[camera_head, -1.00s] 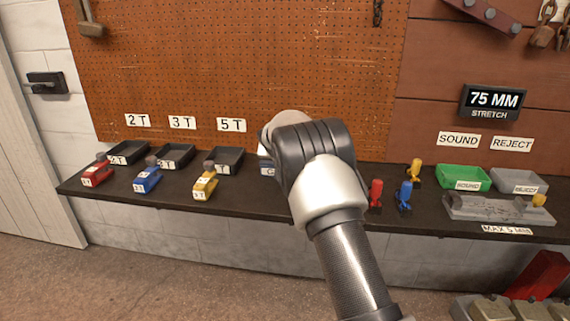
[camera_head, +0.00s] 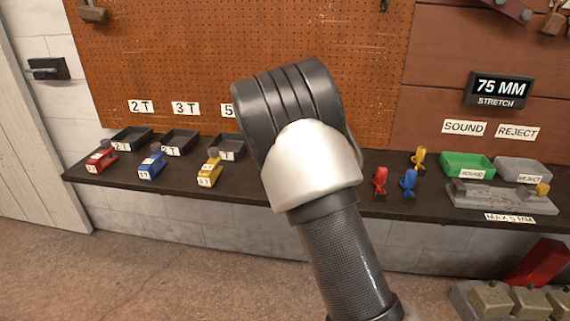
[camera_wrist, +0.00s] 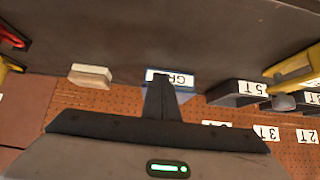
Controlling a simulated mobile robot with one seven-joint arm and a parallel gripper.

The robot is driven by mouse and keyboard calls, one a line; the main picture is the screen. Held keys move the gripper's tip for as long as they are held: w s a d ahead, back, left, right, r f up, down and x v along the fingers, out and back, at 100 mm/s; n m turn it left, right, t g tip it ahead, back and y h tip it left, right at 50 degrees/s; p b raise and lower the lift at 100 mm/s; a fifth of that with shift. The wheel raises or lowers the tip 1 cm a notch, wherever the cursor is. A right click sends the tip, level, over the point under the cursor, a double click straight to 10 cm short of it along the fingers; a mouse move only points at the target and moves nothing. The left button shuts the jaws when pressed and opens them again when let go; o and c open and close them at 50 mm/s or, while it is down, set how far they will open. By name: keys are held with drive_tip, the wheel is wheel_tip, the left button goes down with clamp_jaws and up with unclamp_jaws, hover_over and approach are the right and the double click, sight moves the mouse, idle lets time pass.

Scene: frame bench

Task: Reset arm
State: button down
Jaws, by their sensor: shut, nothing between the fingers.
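My arm (camera_head: 335,240) rises through the middle of the head view, its dark elbow in front of the pegboard. My gripper is hidden behind it there. In the wrist view, which looks upside down, my gripper (camera_wrist: 160,82) shows with its fingers together and nothing held. Its fingertips overlap a blue-edged label (camera_wrist: 178,77) reading "GA", partly covered. A dark tray (camera_wrist: 238,95) marked 5 T and a pale block (camera_wrist: 91,75) show to either side, apart from the fingers.
The dark bench (camera_head: 230,193) carries red (camera_head: 101,158), blue (camera_head: 152,166) and yellow (camera_head: 210,170) tools at left. Small red, blue and yellow pieces stand right of my arm. A green tray (camera_head: 467,166), a grey tray (camera_head: 522,170) and a grey fixture (camera_head: 500,197) are at right.

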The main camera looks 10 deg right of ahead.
drive_tip(key=shift+s, duration=0.35)
drive_tip(key=s+d+r+g+y, duration=0.1)
drive_tip(key=s+d+r, duration=0.2)
drive_tip(key=s+r, duration=0.55)
drive_tip(key=s+d+r+g, duration=0.1)
drive_tip(key=s+d+r, duration=0.3)
drive_tip(key=s, duration=0.7)
drive_tip(key=s+a+r+n+g+y, duration=0.1)
drive_tip(key=s+n, duration=0.1)
drive_tip(key=s, duration=1.1)
drive_tip(key=s+a+r+n, duration=0.1)
drive_tip(key=s+a, duration=0.1)
drive_tip(key=s, duration=1.1)
wheel_tip(320, 180, up, 24)
drive_tip(key=p, duration=2.5)
drive_tip(key=shift+s, duration=0.2)
drive_tip(key=shift+r, duration=0.1)
